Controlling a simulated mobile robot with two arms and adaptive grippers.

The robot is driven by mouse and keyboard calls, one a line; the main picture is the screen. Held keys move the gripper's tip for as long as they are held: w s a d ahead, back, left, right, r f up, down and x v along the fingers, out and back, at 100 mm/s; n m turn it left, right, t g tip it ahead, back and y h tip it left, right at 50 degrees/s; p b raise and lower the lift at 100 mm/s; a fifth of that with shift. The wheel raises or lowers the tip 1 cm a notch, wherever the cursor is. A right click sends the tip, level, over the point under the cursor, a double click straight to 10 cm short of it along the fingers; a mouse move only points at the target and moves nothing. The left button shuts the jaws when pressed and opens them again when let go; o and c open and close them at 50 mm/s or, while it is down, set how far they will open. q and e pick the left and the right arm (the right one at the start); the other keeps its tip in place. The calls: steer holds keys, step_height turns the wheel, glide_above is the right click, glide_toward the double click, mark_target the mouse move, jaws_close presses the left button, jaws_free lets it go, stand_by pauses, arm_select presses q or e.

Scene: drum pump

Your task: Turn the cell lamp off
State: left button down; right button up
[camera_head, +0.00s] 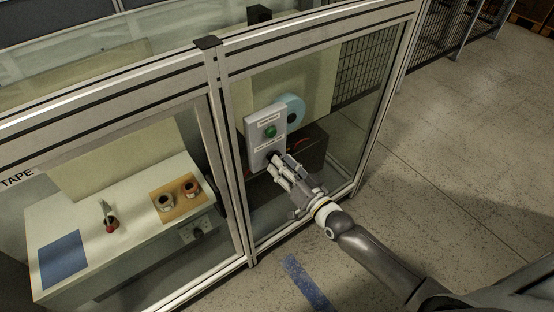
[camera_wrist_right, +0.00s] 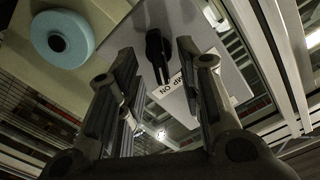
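A grey switch box (camera_head: 254,135) is mounted on the cell's front frame. It carries a green round lamp or button (camera_head: 270,131) between two white labels; I cannot tell if it is lit. In the right wrist view a black switch knob (camera_wrist_right: 154,55) stands out from the box, beside a white label (camera_wrist_right: 172,86) with upside-down ON/OFF lettering, partly hidden by a finger. My right gripper (camera_head: 277,168) is at the lower part of the box. Its fingers (camera_wrist_right: 158,62) are apart, one on each side of the knob, with gaps visible. My left gripper is not in view.
Framed clear panels (camera_head: 211,100) of the cell surround the box. A pale blue roll (camera_head: 293,108) is behind it. Inside at left, a table (camera_head: 75,210) holds a blue mat (camera_head: 62,259) and a brown tray (camera_head: 180,211). The floor (camera_head: 470,160) at right is clear.

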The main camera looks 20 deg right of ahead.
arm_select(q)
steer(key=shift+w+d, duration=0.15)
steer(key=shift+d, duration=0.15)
arm_select(e)
steer(key=shift+x, duration=1.45)
